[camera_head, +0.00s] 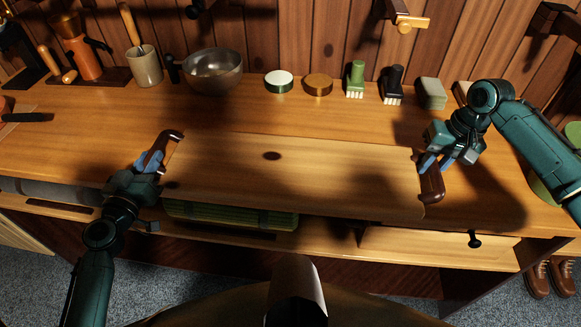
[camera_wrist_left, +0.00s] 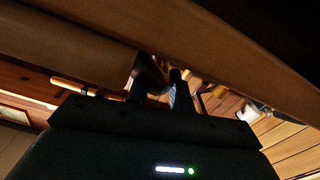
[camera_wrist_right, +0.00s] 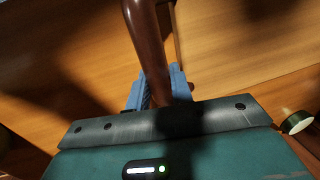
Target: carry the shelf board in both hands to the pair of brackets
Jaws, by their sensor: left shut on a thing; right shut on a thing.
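The shelf board (camera_head: 330,172) is a long light wood plank with a dark round spot and a dark brown handle at each end. It spans the front of the workbench; I cannot tell how far above the top it is. My left gripper (camera_head: 152,162) is shut on the left handle (camera_head: 172,140). My right gripper (camera_head: 430,163) is shut on the right handle (camera_head: 432,187), which shows between the blue fingers in the right wrist view (camera_wrist_right: 146,45). The left wrist view is dark. A lit, gold-coloured bracket (camera_head: 408,20) is on the wall; which fittings form the pair is unclear.
Dark fittings (camera_head: 555,18) project from the wall. A drawer (camera_head: 440,246) is below.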

